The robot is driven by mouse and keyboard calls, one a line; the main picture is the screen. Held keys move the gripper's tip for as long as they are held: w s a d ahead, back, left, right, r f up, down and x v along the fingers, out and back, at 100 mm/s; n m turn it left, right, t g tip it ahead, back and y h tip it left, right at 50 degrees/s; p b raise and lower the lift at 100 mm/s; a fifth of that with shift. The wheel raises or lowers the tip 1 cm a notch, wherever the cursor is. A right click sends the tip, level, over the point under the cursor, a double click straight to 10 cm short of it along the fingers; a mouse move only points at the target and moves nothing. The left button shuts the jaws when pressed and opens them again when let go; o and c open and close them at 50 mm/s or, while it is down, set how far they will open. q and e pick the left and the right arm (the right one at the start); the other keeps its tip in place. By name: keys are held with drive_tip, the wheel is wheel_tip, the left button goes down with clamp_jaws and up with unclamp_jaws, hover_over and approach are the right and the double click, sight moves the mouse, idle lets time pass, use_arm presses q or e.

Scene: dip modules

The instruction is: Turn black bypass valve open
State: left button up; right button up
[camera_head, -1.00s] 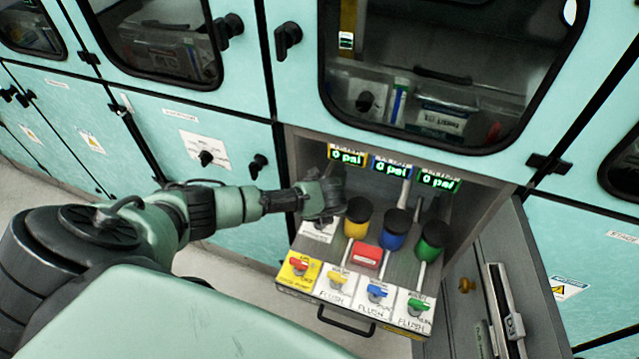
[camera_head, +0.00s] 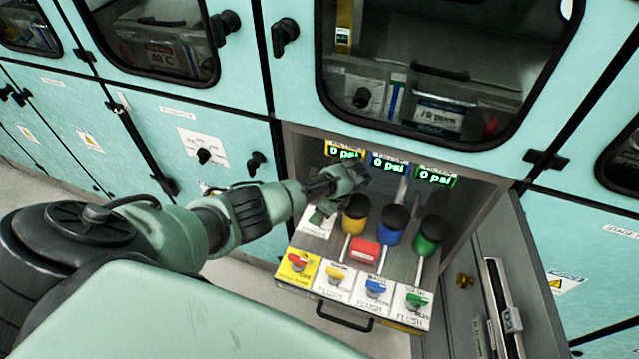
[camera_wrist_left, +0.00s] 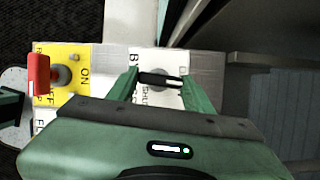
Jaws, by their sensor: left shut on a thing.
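The black bypass valve handle (camera_wrist_left: 160,79) lies between the fingers of my left gripper (camera_wrist_left: 162,88) in the left wrist view. Its long side runs from finger to finger, and the gripper is shut on it. The white bypass label plate (camera_wrist_left: 150,60) is around it, with its lettering partly covered by my gripper. In the head view my left gripper (camera_head: 322,212) is over the white bypass plate (camera_head: 313,229), at the left of the pulled-out drawer. The handle is hidden there by the hand. My right gripper is not in view.
A red valve handle on a yellow plate (camera_head: 297,268) sits just in front. Yellow (camera_head: 337,275), blue (camera_head: 375,288) and green (camera_head: 417,300) flush valves line the drawer's front. Black-capped yellow (camera_head: 356,216), blue (camera_head: 392,230) and green (camera_head: 429,237) modules stand to the right.

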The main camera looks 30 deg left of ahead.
use_arm(q)
drive_tip(key=shift+a+n, duration=0.1)
drive_tip(key=shift+n, duration=0.4)
drive_tip(key=shift+g, duration=0.3)
drive_tip(key=o, duration=1.4)
